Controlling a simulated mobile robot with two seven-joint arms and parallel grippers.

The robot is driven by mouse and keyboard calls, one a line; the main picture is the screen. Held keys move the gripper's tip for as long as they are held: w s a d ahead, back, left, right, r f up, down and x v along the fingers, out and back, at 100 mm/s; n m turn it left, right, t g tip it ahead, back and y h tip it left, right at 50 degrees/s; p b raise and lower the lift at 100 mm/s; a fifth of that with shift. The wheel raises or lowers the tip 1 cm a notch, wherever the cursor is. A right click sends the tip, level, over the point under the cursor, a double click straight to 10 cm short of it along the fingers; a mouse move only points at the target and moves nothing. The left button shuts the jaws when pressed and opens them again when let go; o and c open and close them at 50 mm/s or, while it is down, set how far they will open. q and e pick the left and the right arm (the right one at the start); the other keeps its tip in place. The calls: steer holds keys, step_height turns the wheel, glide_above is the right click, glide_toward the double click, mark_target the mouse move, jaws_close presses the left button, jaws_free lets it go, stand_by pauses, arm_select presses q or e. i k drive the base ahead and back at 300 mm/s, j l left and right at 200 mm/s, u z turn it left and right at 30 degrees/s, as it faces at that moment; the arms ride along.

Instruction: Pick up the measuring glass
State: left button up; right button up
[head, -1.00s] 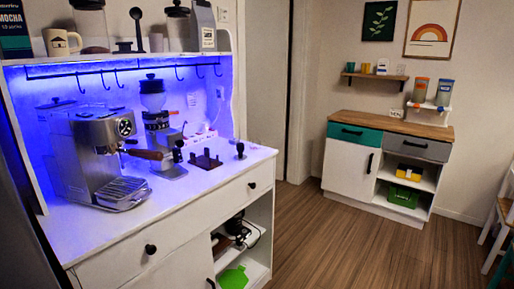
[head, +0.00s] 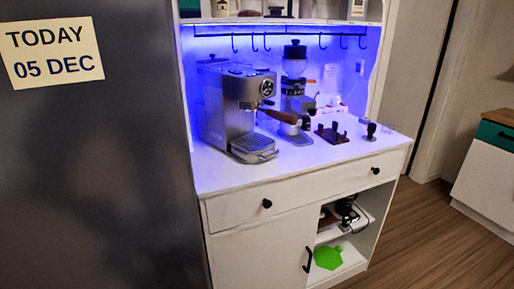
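I cannot make out a measuring glass in the head view. The white espresso cabinet (head: 240,187) stands in the middle of the view, lit blue at its back. A silver espresso machine (head: 226,112) with a wooden-handled portafilter (head: 280,116) stands on the left of its counter. A coffee grinder (head: 294,92) stands to the right of the machine. Neither of my grippers is in view.
A brown stand (head: 332,134) and a dark tamper (head: 371,131) are on the counter's right. The open lower shelves hold a dark appliance (head: 349,212) and a green item (head: 328,257). A dark grey surface (head: 95,180) fills the left. Wooden floor (head: 440,235) is clear at right.

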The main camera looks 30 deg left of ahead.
mark_target(388, 126)
steer(key=i+l+u, duration=0.1)
steer(key=u, duration=0.25)
steer(key=i+l+u, duration=0.1)
steer(key=u, duration=0.25)
steer(key=i+l+u, duration=0.1)
steer(key=u, duration=0.25)
steer(key=i+l+u, duration=0.2)
steer(key=l, duration=0.25)
steer(key=l+u, duration=0.2)
steer(key=l, duration=0.25)
steer(key=i+l, duration=0.1)
steer(key=l, duration=0.35)
steer(key=i+l+u, duration=0.1)
steer(key=l, duration=0.35)
